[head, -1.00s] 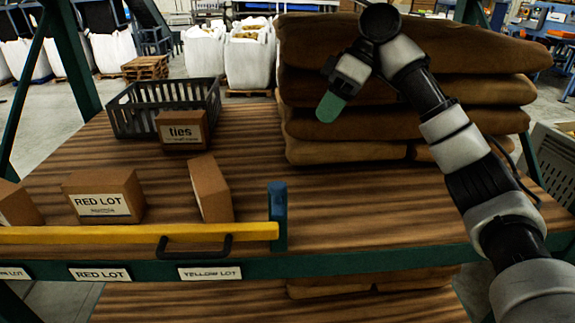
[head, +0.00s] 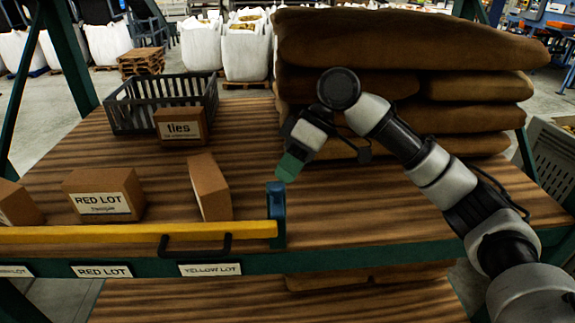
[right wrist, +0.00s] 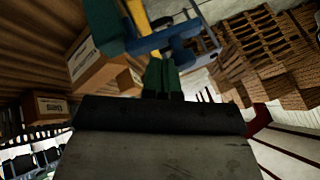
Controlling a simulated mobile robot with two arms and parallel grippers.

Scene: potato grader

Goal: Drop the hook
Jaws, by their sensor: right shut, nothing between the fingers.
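A blue upright piece (head: 277,212), which looks like the hook, stands at the right end of the yellow bar (head: 130,233) on the shelf's front edge. It also shows in the right wrist view as a blue bracket (right wrist: 180,48), close beyond the fingertips. My right gripper (head: 288,168) has green fingers, is shut and empty, and hangs just above the top of the blue piece. In the right wrist view the fingers (right wrist: 160,76) point toward the blue bracket; I cannot tell whether they touch it. My left gripper is not in view.
A black handle (head: 195,246) hangs on the yellow bar. Behind it are a leaning box (head: 208,190), a RED LOT box (head: 102,192), a ties box (head: 180,128) and a black crate (head: 125,112). Brown sacks (head: 400,50) are stacked behind my right arm. The board right of the blue piece is clear.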

